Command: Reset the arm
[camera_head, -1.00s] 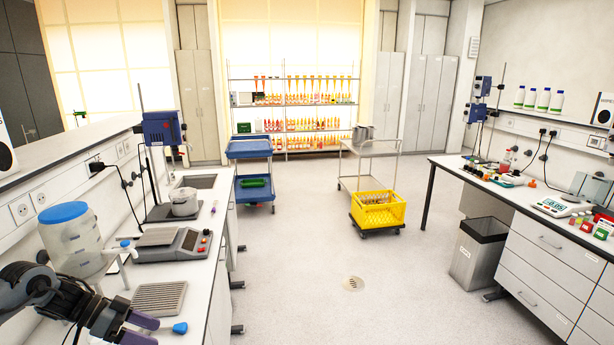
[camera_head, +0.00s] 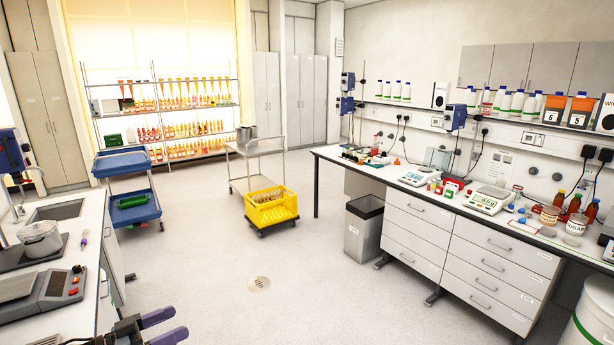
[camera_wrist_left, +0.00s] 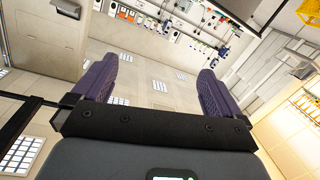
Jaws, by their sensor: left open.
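My left gripper (camera_head: 172,326) shows at the bottom edge of the head view, left of the middle, with two purple fingers apart and nothing between them. It is in front of the left bench (camera_head: 82,265), over the floor in the picture. In the left wrist view my left gripper (camera_wrist_left: 164,66) also shows open and empty, its purple fingers spread to both sides with the room far off and tilted behind them. My right gripper is not in view.
The left bench carries a scale-like device (camera_head: 50,290). A yellow crate (camera_head: 272,207), a blue cart (camera_head: 128,190) and a metal trolley (camera_head: 256,148) stand on the floor. The right bench (camera_head: 340,158) holds balances and jars. A grey bin (camera_head: 363,232) stands beside it. The middle floor is clear.

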